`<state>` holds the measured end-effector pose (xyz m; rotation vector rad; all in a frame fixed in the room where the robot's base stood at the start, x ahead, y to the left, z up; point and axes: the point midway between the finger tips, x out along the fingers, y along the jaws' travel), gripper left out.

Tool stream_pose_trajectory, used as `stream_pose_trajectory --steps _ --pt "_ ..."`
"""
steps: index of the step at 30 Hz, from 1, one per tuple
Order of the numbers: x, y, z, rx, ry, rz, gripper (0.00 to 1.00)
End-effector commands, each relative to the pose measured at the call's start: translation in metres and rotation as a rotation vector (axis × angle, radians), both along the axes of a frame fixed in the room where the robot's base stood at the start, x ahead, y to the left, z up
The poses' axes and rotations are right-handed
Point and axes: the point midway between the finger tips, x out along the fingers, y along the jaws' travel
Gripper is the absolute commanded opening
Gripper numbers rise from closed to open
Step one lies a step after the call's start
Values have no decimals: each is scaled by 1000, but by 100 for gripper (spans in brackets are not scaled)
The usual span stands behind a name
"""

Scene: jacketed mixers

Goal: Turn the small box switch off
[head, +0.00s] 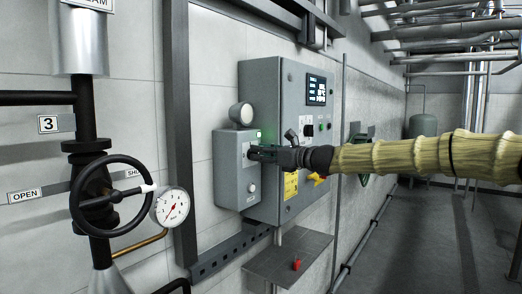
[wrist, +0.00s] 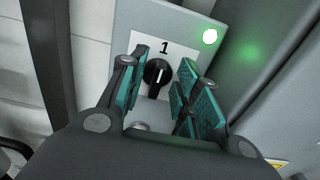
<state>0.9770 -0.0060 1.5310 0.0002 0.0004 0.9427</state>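The small box (head: 229,178) is a grey box on the wall, left of a larger grey cabinet. In the wrist view its black rotary switch (wrist: 157,74) has a white pointer line aimed at the printed "1". A green lamp (wrist: 209,36) on the box glows at upper right of the switch. My gripper (head: 257,153) reaches the box from the right in the head view and hides the switch there. In the wrist view its teal-padded fingers stand apart on either side of the switch, with gaps visible; nothing is gripped.
The larger cabinet (head: 277,105) has a display (head: 316,90) and a yellow-and-red switch (head: 317,178). A round lamp or dial (head: 242,113) tops the small box. A shelf (head: 287,256) with a red item sits below. A black handwheel (head: 107,197) and a gauge (head: 172,207) are at left.

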Motion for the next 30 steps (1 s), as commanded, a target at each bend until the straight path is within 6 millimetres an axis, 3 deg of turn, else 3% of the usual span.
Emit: stream_pose_trajectory --steps 10,16,30 --pt "2 3 0 0 0 0 32" --pt "2 2 0 0 0 -1 0" --pt "1 2 -4 -37 -53 -1 0"
